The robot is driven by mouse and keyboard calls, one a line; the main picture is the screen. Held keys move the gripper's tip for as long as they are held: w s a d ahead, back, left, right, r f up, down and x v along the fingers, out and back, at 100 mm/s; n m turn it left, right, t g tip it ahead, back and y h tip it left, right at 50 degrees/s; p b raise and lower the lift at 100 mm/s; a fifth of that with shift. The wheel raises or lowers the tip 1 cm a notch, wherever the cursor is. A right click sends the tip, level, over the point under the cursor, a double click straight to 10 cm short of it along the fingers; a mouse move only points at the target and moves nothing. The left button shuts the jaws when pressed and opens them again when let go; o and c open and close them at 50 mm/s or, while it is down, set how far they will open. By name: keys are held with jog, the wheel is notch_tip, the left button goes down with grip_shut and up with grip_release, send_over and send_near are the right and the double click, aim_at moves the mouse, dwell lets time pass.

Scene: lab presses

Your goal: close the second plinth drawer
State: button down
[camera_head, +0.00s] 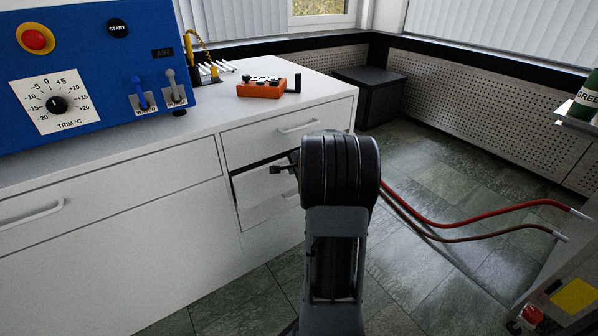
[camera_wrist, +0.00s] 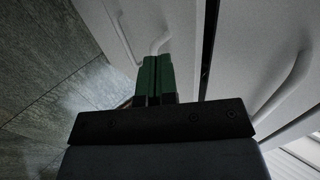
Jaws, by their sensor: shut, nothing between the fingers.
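The second plinth drawer (camera_head: 262,190) is the white drawer below the top one in the right-hand column of the cabinet. Dark gaps along its top and left edge show it standing slightly out. My gripper (camera_head: 277,169) is at its front, near the upper part, and my arm hides its right side. In the wrist view the green fingers (camera_wrist: 155,78) are shut together and empty. They point at the white drawer front, with their tips near the lower end of a pale bar handle (camera_wrist: 163,34). I cannot tell whether they touch it.
The top drawer (camera_head: 262,143) above looks shut; its handle (camera_head: 298,127) sticks out. A blue control panel (camera_head: 90,70) and an orange device (camera_head: 261,89) stand on the white worktop. Red hoses (camera_head: 450,224) cross the right side. Tiled floor (camera_head: 410,180) is open behind my arm.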

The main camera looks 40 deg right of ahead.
aim_at(286, 164)
jog(key=shift+w+d+f, duration=0.1)
jog(key=shift+w+f, duration=0.1)
jog(key=shift+w, duration=0.65)
jog(key=shift+w+d+f, duration=0.15)
jog(key=shift+w+f, duration=0.05)
jog(key=shift+w, duration=0.7)
jog(key=shift+w+d+f, duration=0.1)
jog(key=shift+w+f, duration=0.1)
jog(key=shift+w, duration=0.65)
